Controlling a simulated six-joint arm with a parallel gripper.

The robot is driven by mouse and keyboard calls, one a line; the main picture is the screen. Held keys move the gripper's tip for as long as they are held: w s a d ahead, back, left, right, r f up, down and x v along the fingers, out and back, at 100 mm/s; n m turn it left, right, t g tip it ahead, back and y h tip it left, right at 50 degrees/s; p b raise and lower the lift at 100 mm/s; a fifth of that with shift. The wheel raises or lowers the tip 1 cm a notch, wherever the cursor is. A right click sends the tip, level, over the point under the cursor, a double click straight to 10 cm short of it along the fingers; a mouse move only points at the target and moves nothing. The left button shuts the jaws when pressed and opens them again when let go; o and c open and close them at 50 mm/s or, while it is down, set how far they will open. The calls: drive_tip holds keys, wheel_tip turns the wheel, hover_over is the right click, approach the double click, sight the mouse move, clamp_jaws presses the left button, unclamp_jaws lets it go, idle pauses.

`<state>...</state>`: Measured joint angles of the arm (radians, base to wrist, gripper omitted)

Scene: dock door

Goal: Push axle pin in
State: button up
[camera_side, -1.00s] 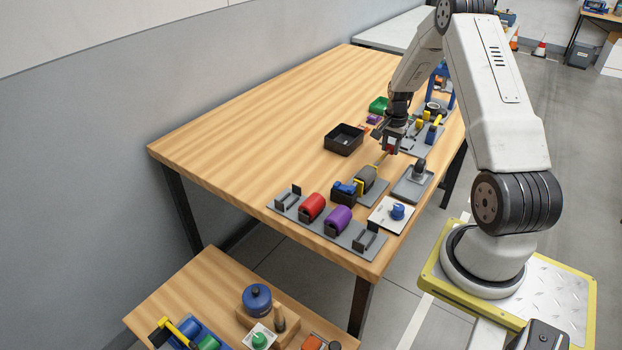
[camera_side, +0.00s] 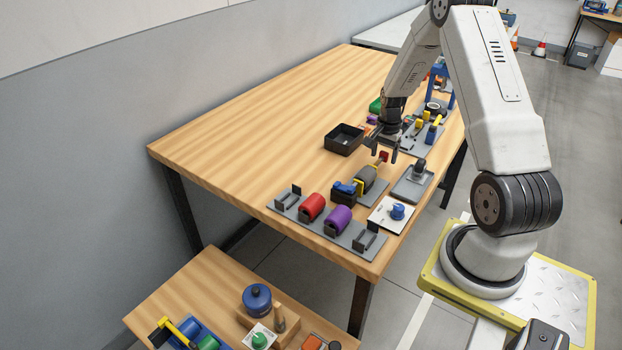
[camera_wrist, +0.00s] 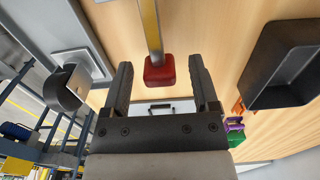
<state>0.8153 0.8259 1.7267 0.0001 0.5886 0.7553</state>
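The axle pin has a red head (camera_side: 383,156) and a yellow shaft (camera_wrist: 151,27). In the side view a short length of shaft shows between the head and the grey roller (camera_side: 366,177), which sits in a fixture with a blue and yellow clamp (camera_side: 347,188). My gripper (camera_side: 380,150) is open and empty, close by the red head. In the wrist view the red head (camera_wrist: 159,71) lies between the two spread fingers (camera_wrist: 160,75), with clear space on both sides. The roller is out of the wrist view, and the shaft's far end is hidden.
A black bin (camera_side: 344,139) stands left of my gripper. A grey tray (camera_side: 405,193) holding a caster-like part (camera_side: 420,166) is at the right. The table's left half is clear.

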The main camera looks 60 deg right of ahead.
drive_tip(key=shift+r, duration=0.1)
drive_tip(key=shift+r, duration=3.85)
drive_tip(key=shift+d+r, duration=0.1)
drive_tip(key=shift+d, duration=0.1)
drive_tip(key=shift+f, duration=3.9)
clamp_jaws()
